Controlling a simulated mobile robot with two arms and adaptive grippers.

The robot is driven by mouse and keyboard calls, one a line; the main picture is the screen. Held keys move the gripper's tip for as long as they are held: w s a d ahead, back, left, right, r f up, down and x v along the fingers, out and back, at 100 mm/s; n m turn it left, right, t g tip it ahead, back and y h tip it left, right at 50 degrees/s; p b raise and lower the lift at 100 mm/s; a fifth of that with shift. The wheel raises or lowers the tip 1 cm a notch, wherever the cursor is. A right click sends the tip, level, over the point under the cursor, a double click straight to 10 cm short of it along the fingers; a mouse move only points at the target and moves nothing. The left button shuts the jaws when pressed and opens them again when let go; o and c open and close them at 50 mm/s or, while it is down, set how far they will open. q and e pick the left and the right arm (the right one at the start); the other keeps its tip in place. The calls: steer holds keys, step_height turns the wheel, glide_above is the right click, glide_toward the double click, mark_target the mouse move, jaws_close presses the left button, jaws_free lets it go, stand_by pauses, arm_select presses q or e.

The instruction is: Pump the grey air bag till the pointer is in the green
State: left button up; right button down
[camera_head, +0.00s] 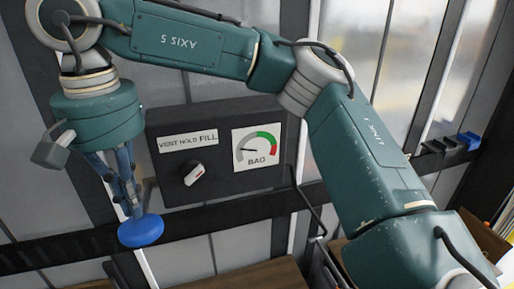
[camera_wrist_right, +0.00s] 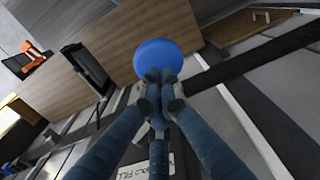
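My right gripper (camera_head: 133,205) points down at the left of the head view, its fingers drawn together. A round blue pad (camera_head: 140,231) is right at the fingertips; it also shows in the right wrist view (camera_wrist_right: 167,58), just beyond the closed fingers (camera_wrist_right: 160,88). I cannot tell whether they touch it. The BAG gauge (camera_head: 257,147) has a green and a red arc; its pointer lies to the left, outside the green. The knob (camera_head: 194,174) under the VENT HOLD FILL label (camera_head: 188,141) points up and right, towards FILL. I cannot make out the grey air bag. My left gripper is out of view.
The dark control box (camera_head: 222,185) is behind my right arm, which arches across the head view. A dark rail (camera_head: 260,206) runs below the box. Blue and dark holders (camera_head: 468,140) are at the right. The right wrist view shows an orange item (camera_wrist_right: 32,58) and a wooden surface (camera_wrist_right: 120,45).

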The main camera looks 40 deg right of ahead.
mark_target(139, 221)
steer(key=shift+f+b, duration=2.75)
steer(key=shift+f, duration=0.95)
steer(key=shift+r, duration=0.1)
step_height(139, 221, up, 7)
steer(key=p, duration=0.6)
steer(key=shift+r, duration=0.2)
steer(key=shift+f, duration=0.1)
steer(key=shift+f+b, duration=3.05)
steer(key=shift+f, duration=0.85)
steer(key=shift+r+p, duration=3.1)
steer(key=shift+r, duration=0.9)
